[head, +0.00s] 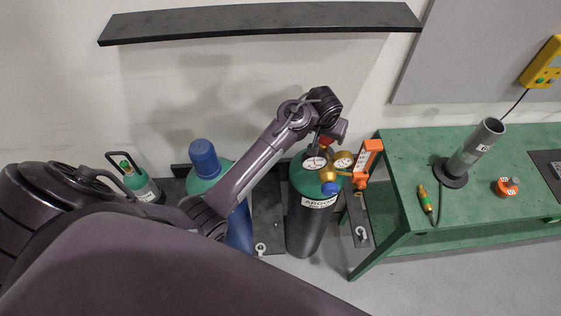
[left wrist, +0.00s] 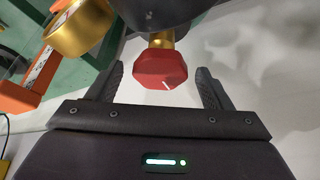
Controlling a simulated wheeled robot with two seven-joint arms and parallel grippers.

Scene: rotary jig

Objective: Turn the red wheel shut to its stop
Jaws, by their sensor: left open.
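The red wheel (left wrist: 160,70) sits on a brass stem in the left wrist view, with a white mark on its face near the lower edge. My left gripper (left wrist: 161,80) is open, with one finger on each side of the wheel and a visible gap on both sides. In the head view the gripper is at the top of the green-shouldered argon cylinder (head: 310,215), and the arm hides most of the wheel. Brass gauges (head: 316,163) and an orange flowmeter (head: 367,160) are beside it. My right gripper is not in view.
A blue-capped cylinder (head: 204,158) stands left of the argon cylinder, with a small green bottle (head: 141,184) further left. A green bench (head: 400,150) on the right holds a grey tube (head: 474,148), a torch-like tool and an orange object (head: 507,187). A dark shelf (head: 262,22) is above.

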